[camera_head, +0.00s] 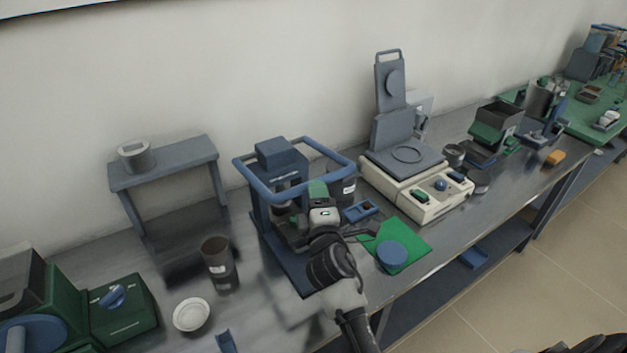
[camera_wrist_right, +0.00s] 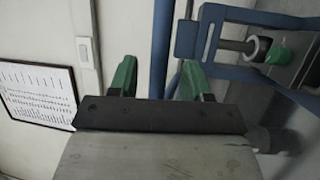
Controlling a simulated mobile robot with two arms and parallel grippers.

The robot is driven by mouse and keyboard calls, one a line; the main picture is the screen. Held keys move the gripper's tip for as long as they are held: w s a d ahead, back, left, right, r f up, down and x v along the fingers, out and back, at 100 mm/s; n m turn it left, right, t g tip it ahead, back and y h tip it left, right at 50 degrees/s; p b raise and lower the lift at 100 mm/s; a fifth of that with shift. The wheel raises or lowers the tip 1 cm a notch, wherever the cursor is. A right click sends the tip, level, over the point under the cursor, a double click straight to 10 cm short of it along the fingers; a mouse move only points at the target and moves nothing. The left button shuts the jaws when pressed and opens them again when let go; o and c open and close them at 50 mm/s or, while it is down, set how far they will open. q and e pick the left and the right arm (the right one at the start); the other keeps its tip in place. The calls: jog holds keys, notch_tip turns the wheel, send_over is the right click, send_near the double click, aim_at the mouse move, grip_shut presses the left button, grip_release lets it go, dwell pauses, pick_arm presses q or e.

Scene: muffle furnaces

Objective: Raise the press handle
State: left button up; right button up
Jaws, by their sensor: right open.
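The press (camera_head: 283,160) stands on the bench, with a blue tubular handle (camera_head: 316,145) looping around its upper body. My right gripper (camera_head: 318,196) is in front of the press, close to the handle's near side. In the right wrist view the green fingers of the right gripper (camera_wrist_right: 156,80) are spread apart. A blue bar (camera_wrist_right: 160,45) shows upright in the gap between them; I cannot tell whether it touches either finger. The arm and gripper hide part of the press's lower front. My left gripper is not in view.
A green mat (camera_head: 412,238) with a blue round piece lies right of my arm. A cream hotplate-like device (camera_head: 440,203) stands beyond it. A dark cup (camera_head: 219,262) and white dish (camera_head: 191,314) stand to the left. A grey stand (camera_head: 165,177) is near the wall.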

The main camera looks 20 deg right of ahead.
jog(key=shift+x, duration=2.05)
grip_shut()
